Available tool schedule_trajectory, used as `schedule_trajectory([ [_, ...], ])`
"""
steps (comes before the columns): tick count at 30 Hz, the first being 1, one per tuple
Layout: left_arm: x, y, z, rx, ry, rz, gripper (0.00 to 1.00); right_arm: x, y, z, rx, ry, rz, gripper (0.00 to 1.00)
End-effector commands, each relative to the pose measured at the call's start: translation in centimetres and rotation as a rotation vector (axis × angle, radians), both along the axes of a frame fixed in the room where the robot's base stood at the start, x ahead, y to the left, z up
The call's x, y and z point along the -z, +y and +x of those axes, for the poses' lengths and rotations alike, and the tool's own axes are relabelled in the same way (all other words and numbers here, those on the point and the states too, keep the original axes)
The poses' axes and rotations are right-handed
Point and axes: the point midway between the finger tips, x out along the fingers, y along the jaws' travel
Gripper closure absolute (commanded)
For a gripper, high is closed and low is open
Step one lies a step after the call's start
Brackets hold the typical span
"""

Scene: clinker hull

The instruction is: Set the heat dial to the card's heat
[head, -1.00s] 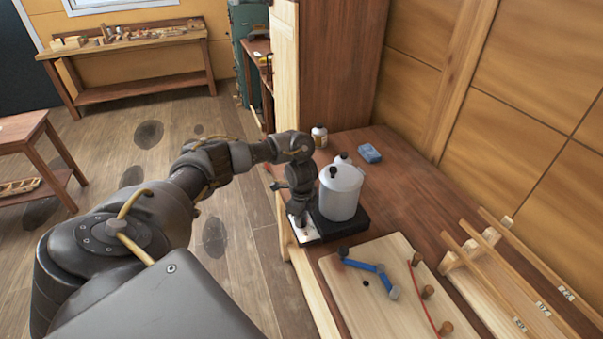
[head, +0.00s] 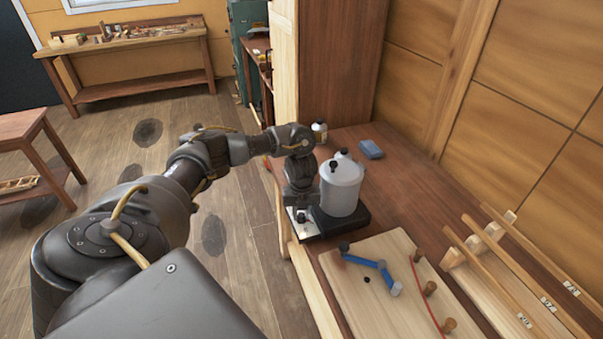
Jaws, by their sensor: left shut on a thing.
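The heater (head: 352,219) is a black base with a pale control panel (head: 305,230) on its left end, at the bench's near-left edge. A white lidded pot (head: 340,190) stands on the heater. My left gripper (head: 301,212) points down over the panel, left of the pot. It is shut on the heat dial, a small dark knob, mostly hidden by the gripper. The dial's marks and setting are too small to read. I cannot make out a heat card. My right gripper is not in view.
A wooden board (head: 380,285) with a blue linkage and pegs lies in front of the heater. Slatted racks (head: 520,275) with small labels stand at right.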

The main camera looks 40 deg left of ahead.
Motion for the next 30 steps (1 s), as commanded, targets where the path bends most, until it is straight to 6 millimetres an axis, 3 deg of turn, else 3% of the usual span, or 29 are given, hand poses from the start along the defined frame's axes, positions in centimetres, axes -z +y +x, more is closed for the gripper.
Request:
schedule_trajectory([
  [18,0.4,-0.1,-0.3,0.555,0.008,-0.004,0.97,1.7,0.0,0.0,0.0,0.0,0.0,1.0],
  [30,0.4,-0.1,-0.4,0.751,0.009,-0.004,0.97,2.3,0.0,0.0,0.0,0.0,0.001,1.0],
])
